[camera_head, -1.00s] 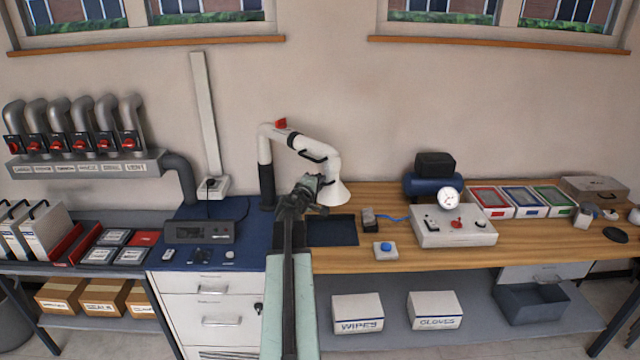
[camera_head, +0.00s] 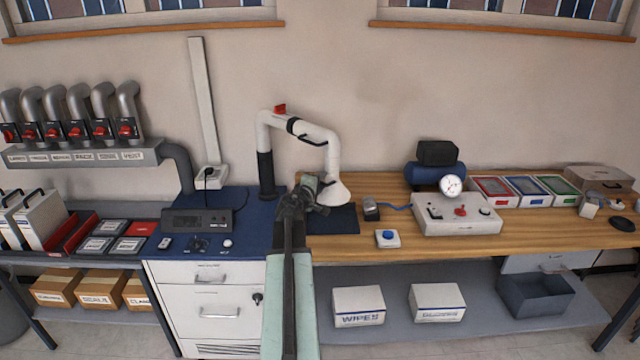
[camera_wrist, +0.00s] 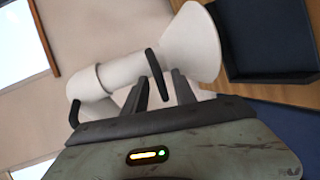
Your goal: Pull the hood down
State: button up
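The white cone-shaped hood (camera_head: 337,191) hangs at the end of a jointed extraction arm (camera_head: 318,133), above the dark mat on the bench. It also fills the upper middle of the wrist view (camera_wrist: 192,42). A black handle (camera_wrist: 155,70) is on the hood's neck. My gripper (camera_wrist: 160,82) is at the hood, with its two dark fingers apart and the handle appearing between them. Gaps seem to show beside the handle; contact is unclear. In the head view my gripper (camera_head: 312,190) is just left of the hood, partly hidden by my wrist.
A dark mat (camera_head: 333,222) lies under the hood. A small black device (camera_head: 371,209), a blue button box (camera_head: 387,238) and a white gauge box (camera_head: 457,216) stand to the right. A grey control unit (camera_head: 198,221) is on the left. The wall is behind the arm.

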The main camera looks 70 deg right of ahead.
jog(key=a+r+p, duration=0.1)
jog(key=a, duration=0.6)
jog(key=shift+a+r, duration=0.2)
jog(key=shift+a, duration=0.2)
jog(key=shift+w, duration=0.1)
